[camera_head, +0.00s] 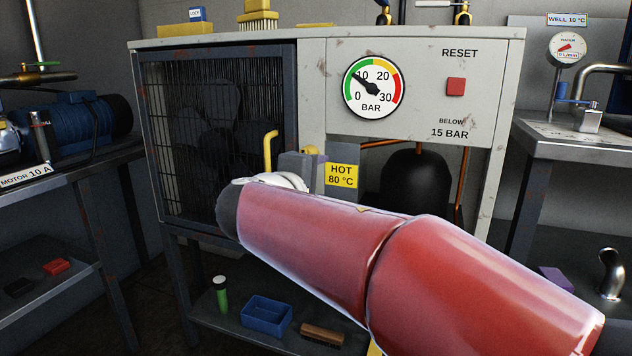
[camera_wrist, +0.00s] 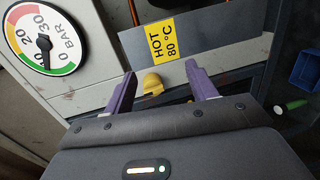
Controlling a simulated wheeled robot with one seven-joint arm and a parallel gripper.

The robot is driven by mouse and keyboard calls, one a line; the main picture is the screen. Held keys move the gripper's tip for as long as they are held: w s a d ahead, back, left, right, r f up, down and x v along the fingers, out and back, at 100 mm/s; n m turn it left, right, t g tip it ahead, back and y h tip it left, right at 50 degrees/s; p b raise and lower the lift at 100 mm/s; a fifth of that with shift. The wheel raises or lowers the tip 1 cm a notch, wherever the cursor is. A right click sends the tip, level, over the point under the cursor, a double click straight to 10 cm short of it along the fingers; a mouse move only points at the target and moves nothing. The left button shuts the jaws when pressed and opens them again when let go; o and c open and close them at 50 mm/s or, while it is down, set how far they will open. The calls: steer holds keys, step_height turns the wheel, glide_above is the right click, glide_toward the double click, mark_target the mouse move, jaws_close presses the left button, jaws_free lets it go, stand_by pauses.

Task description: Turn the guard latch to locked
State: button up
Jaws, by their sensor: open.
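The guard latch (camera_wrist: 153,83) shows in the wrist view as a rounded yellow knob between my fingertips, with a visible gap to each finger. In the head view a small yellow piece (camera_head: 311,150), seemingly the same latch, shows beside the guard's right edge. My gripper (camera_wrist: 160,69) is open, with its two purple fingers spread on either side of the knob. In the head view my red arm largely hides my gripper. The dark mesh guard (camera_head: 215,120) appears closed over a fan.
A yellow bent handle (camera_head: 269,150) stands at the guard's right side. A yellow HOT 80 °C label (camera_head: 341,176) is close to the latch. The pressure gauge (camera_head: 373,87) and red reset button (camera_head: 455,87) are above. A blue tray (camera_head: 266,315) lies on the low shelf.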

steer(key=w+a+r+n+t, duration=0.1)
steer(key=w+a+n+t, duration=0.1)
steer(key=a, duration=0.3)
steer(key=x, duration=0.7)
steer(key=shift+w+r, duration=0.15)
steer(key=shift+r, duration=0.1)
steer(key=c, duration=1)
